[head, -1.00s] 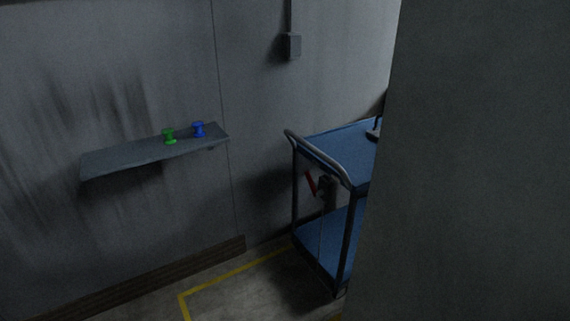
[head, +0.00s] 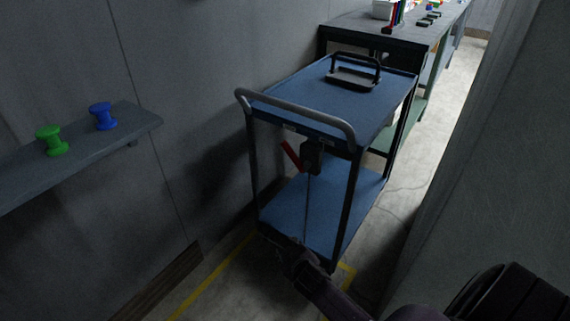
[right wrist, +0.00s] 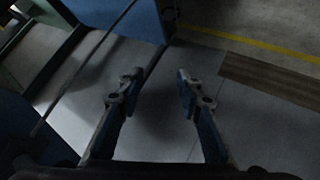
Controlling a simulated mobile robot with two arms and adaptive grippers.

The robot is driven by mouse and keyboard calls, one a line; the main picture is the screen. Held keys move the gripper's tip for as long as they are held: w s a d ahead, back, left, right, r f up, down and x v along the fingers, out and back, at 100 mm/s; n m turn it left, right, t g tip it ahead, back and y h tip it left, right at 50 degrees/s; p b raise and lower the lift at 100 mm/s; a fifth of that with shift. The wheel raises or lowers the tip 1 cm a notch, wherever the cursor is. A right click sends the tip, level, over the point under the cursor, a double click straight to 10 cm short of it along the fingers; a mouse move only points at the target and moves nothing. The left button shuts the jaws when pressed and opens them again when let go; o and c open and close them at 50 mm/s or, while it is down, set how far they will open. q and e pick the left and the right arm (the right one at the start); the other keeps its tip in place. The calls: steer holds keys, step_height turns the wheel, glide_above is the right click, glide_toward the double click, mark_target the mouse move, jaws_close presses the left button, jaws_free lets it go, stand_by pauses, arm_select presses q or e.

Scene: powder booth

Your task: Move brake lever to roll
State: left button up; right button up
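The blue cart (head: 330,100) stands in the middle of the head view. Its red brake lever (head: 291,154) sticks out up and left from a dark box (head: 312,157) under the handle end. A thin rod runs down from the box. My right gripper (head: 281,243) is low in front of the cart's lower deck, well below the lever and apart from it. In the right wrist view (right wrist: 158,78) its two fingers are spread with nothing between them. The lever cannot be made out there. My left gripper is not in view.
A wall shelf (head: 75,146) on the left holds a green spool (head: 51,141) and a blue spool (head: 103,116). A workbench (head: 375,32) stands behind the cart. A grey panel (head: 500,150) closes off the right side. Yellow lines mark the floor.

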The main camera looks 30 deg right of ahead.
steer(key=w+d+r+t+h+b, duration=0.25)
steer(key=w+r+b, duration=0.2)
steer(key=r, duration=0.55)
steer(key=m+t+h+b, duration=0.1)
steer(key=t+h+b, duration=0.1)
steer(key=t+b, duration=0.15)
glide_toward(288, 150)
steer(key=x, duration=1)
steer(key=shift+w, duration=0.1)
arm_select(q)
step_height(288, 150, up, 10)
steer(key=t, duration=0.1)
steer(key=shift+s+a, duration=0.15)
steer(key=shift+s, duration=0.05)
arm_select(e)
steer(key=shift+w+d, duration=0.25)
steer(key=shift+w, duration=0.35)
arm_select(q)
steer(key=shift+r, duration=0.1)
arm_select(e)
steer(key=shift+c, duration=0.6)
jaws_close()
